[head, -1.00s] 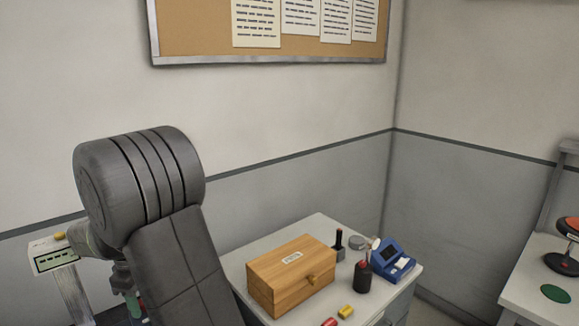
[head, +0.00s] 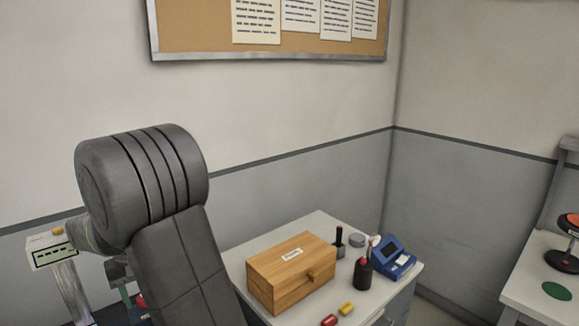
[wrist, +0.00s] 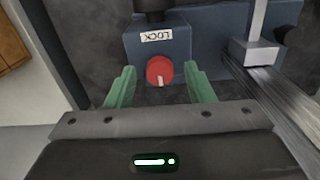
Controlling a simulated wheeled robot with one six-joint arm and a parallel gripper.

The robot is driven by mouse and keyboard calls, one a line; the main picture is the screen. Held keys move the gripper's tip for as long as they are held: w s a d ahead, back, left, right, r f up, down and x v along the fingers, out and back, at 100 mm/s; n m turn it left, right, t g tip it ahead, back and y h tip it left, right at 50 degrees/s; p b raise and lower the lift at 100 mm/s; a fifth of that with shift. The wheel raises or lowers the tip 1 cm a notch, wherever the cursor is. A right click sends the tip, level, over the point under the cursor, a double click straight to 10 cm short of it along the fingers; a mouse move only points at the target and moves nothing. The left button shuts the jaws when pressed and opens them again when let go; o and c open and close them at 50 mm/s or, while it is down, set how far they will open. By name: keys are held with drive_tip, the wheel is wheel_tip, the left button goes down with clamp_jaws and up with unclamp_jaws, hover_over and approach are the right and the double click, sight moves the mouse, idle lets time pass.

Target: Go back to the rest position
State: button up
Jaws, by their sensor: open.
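My gripper (wrist: 161,88) shows in the wrist view with its two green fingers apart and nothing between them. In the head view my dark arm hides most of that area, and the gripper fingers are hard to make out.
A grey table (head: 318,226) carries a wooden box (head: 290,273), a dark bottle (head: 362,275), a blue device (head: 393,258) and small red and yellow pieces. A metal post (wrist: 256,50) stands right of the knob. A scale-like display (head: 52,250) is at the left.

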drive_tip(key=m+b, duration=0.1)
drive_tip(key=m, duration=0.4)
drive_tip(key=shift+f+m, duration=0.1)
drive_tip(key=shift+m, duration=0.2)
drive_tip(key=shift+m+b, duration=0.45)
drive_tip(key=shift+m, duration=0.85)
drive_tip(key=shift+r, duration=0.2)
